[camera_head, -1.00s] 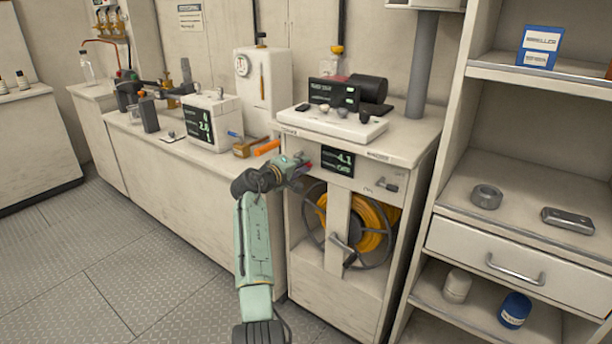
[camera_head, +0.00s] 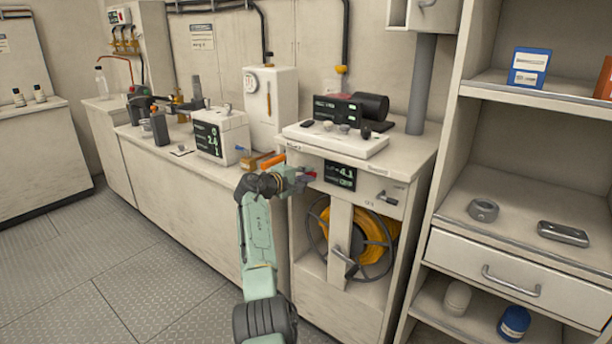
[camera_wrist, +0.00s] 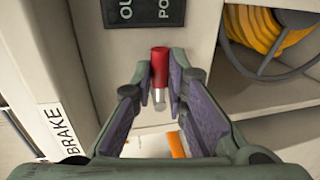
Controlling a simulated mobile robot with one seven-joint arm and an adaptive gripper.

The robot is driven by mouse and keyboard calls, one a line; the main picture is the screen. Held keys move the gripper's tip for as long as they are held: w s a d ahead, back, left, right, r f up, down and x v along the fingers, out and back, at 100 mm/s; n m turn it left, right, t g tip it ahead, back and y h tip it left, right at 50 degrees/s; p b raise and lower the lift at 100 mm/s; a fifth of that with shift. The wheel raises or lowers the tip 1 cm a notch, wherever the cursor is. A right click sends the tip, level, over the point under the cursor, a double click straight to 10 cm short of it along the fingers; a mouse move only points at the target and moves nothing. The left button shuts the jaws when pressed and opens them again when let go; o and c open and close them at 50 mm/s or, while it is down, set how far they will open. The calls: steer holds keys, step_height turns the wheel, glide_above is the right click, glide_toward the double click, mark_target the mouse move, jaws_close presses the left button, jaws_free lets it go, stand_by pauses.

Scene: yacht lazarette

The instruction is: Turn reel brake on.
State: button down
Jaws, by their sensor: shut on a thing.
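The reel cabinet (camera_head: 391,262) stands in the middle of the head view, with a yellow hose reel (camera_head: 372,238) in its opening. My gripper (camera_head: 303,178) is at the left end of the cabinet's front panel, beside a dark display (camera_head: 340,176). In the wrist view, my gripper (camera_wrist: 161,84) is shut on a red-tipped brake lever (camera_wrist: 160,63), with the red grip between the fingertips and a pale metal part below it. A label reading BRAKE (camera_wrist: 62,133) is at the left. The lever's mount is hidden.
A slotted metal handle or latch (camera_head: 386,198) sits on the panel to the right. An orange-handled tool (camera_head: 273,160) lies on the counter behind my gripper. Open shelving (camera_head: 520,215) stands at the right. The floor (camera_head: 130,265) at left is clear.

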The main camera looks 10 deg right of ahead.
steer(key=shift+r, duration=0.15)
steer(key=c, duration=1.6)
jaws_free()
steer(key=v, duration=1.2)
steer(key=shift+a, duration=0.1)
